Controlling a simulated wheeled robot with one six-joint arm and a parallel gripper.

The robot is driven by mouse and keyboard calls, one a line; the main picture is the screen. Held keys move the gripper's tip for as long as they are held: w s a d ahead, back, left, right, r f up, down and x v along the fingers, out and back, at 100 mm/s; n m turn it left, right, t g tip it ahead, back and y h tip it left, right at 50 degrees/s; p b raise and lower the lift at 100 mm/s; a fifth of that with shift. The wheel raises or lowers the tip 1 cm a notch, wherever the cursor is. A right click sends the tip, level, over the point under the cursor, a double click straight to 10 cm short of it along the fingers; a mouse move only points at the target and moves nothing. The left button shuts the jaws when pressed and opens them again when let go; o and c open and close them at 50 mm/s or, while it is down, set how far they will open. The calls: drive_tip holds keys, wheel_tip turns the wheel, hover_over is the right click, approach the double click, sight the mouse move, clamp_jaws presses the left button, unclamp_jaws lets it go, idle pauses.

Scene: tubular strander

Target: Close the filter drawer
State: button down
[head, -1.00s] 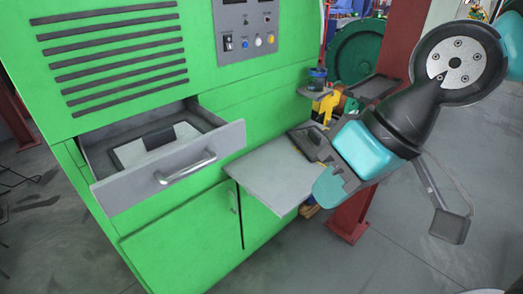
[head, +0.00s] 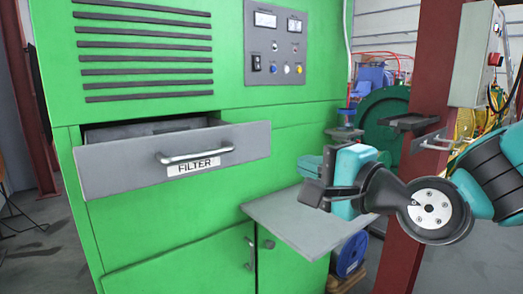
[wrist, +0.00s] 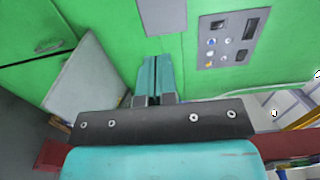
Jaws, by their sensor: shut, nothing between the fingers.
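The filter drawer (head: 120,165) is a grey drawer in the green cabinet, pulled partly out, with a bar handle (head: 197,157) and a FILTER label (head: 193,167) on its front. Its grey front also seems to show at the top edge of the wrist view (wrist: 163,14). My gripper (head: 308,190) is to the right of the drawer, above the grey shelf, clear of the drawer front. In the wrist view my gripper's teal fingers (wrist: 158,62) are together with nothing between them. The back of the drawer is hidden inside the cabinet.
The grey shelf (head: 275,215) juts out right of and below the drawer. A red post (head: 428,100) stands behind my arm. A control panel (head: 275,42) is above the drawer. The space before the drawer front looks free.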

sight(254, 144)
drive_tip(key=p+x, duration=0.8)
drive_tip(key=p, duration=0.1)
drive_tip(key=p+x, duration=0.4)
drive_tip(key=shift+w+d+r+p, duration=0.15)
drive_tip(key=shift+r+p, duration=0.1)
drive_tip(key=shift+p, duration=0.15)
drive_tip(key=shift+w+a+f+p, duration=0.3)
drive_tip(key=shift+w+a, duration=0.05)
drive_tip(key=shift+w, duration=0.15)
